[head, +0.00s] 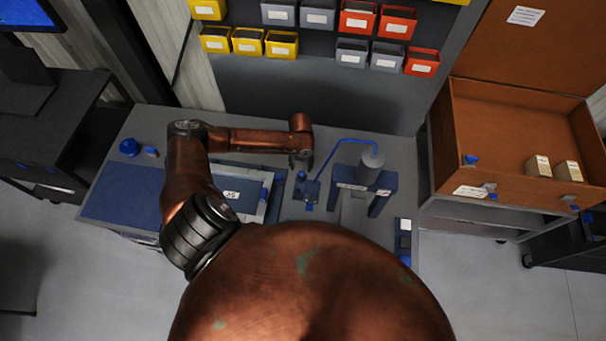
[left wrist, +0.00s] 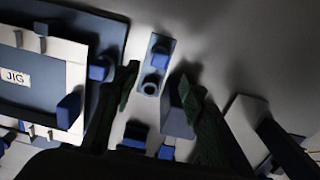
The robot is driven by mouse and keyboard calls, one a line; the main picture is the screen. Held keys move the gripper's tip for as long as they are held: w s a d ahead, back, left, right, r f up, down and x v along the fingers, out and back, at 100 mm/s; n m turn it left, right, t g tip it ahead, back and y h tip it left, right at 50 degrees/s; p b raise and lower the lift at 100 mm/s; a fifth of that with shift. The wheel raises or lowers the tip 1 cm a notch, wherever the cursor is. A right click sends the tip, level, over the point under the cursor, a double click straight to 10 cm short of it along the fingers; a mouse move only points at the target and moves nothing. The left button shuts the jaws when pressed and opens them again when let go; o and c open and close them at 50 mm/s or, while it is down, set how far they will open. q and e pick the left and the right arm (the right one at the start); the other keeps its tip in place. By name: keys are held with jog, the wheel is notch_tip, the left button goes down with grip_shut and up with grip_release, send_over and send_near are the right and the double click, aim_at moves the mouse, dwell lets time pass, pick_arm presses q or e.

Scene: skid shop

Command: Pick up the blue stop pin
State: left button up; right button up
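In the left wrist view, a blue pin (left wrist: 160,53), which looks like the stop pin, stands in a small grey-blue plate (left wrist: 149,73). A round dark-centred socket with a blue rim sits beside it in the same plate. My left gripper (left wrist: 158,74) is open, with one dark finger on either side of the plate and nothing between them in its grip. In the head view, my left gripper (head: 301,160) hangs over the bench, just behind a small blue pin (head: 301,174). My right gripper is not in view.
The jig (head: 231,196) lies left of the pin plate. A blue-framed press (head: 379,203) with a grey cylinder (head: 372,167) and blue hose stands to its right. A blue knob (head: 129,147) is at the bench's back left. An open brown case (head: 500,155) stands right.

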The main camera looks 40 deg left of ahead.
aim_at(301, 173)
pick_arm(q)
jog(key=shift+s+d+f, duration=0.1)
jog(key=shift+d+f, duration=0.1)
jog(key=shift+f, duration=1)
jog(key=shift+w+a+f+p, duration=0.15)
jog(key=shift+f+p, duration=0.35)
jog(key=shift+f, duration=0.85)
jog(key=shift+w+a+f+p, duration=0.15)
jog(key=shift+f+p, duration=0.35)
jog(key=shift+f, duration=0.8)
jog(key=shift+s, duration=0.1)
jog(key=shift+c, duration=0.3)
grip_shut()
